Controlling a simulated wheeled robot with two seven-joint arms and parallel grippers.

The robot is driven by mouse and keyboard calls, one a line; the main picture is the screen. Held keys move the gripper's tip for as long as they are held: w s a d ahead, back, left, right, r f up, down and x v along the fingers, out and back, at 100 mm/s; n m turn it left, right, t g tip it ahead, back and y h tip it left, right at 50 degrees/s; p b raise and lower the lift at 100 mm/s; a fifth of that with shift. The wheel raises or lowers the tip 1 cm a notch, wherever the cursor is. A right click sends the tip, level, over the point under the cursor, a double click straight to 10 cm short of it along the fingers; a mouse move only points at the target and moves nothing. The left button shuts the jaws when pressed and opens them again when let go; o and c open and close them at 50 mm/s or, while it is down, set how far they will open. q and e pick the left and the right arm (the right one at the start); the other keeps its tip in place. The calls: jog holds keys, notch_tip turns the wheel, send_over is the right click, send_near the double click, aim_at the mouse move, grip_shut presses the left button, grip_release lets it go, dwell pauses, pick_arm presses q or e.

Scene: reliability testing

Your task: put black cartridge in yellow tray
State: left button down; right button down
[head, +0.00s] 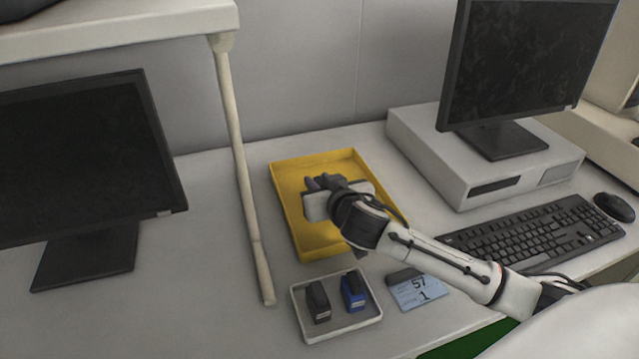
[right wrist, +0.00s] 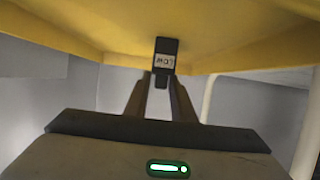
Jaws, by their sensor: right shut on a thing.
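The yellow tray (head: 282,208) lies on the desk in the middle of the head view. My right gripper (head: 325,182) is over the tray, toward its back. In the right wrist view my right gripper (right wrist: 161,80) is shut on the black cartridge (right wrist: 166,47), which has a small pale label. The yellow tray (right wrist: 240,45) fills the top of that view, beyond the cartridge. In the head view the gripper and wrist largely hide the held cartridge. I cannot tell whether the cartridge touches the tray floor. My left gripper is not in view.
A small white tray (head: 345,329) in front holds a dark item (head: 318,301) and a blue item (head: 354,291). A blue card (head: 421,292) lies beside it. A shelf post (head: 241,170) stands left of the yellow tray; a keyboard (head: 540,233) lies to the right.

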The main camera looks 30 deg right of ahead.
jog(key=c, duration=1.5)
grip_release()
jog(key=shift+r, duration=0.1)
jog(key=p+v, duration=0.1)
jog(key=v, duration=1.1)
